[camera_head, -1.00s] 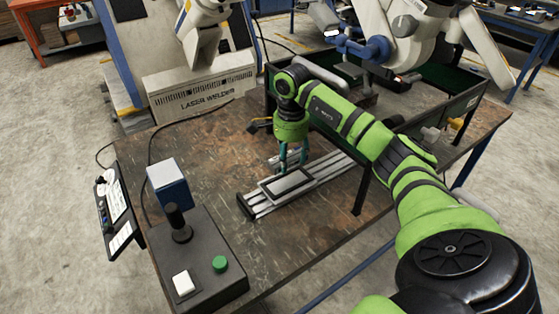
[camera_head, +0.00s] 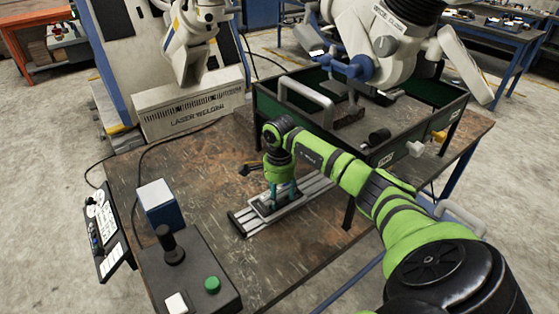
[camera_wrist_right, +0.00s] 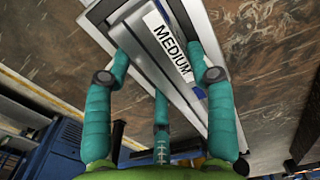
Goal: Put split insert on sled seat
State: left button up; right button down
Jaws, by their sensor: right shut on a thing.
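My right gripper (camera_head: 281,192) points down over the sled seat (camera_head: 260,211), a pale framed plate on the metal rails (camera_head: 315,186) on the table. In the right wrist view its teal fingers (camera_wrist_right: 163,85) are shut around a grey metal piece with a white "MEDIUM" label (camera_wrist_right: 170,48), which I take as the split insert (camera_wrist_right: 137,40). A pale metal frame shows close around and beyond the piece. The fingers hide most of the insert in the head view. I cannot tell whether it touches the seat. My left gripper is not in view.
A control box (camera_head: 190,268) with a joystick, green button and white switch stands at front left, beside a blue-faced box (camera_head: 158,204). A dark-walled tray (camera_head: 345,138) stands behind my right arm. A small dark tool (camera_head: 250,168) lies left of the gripper.

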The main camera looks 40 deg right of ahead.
aim_at(279, 196)
jog(key=shift+c, duration=2.1)
grip_release()
jog(key=shift+r, duration=0.45)
notch_tip(279, 196, up, 11)
jog(key=b, duration=0.2)
jog(key=shift+r, duration=0.2)
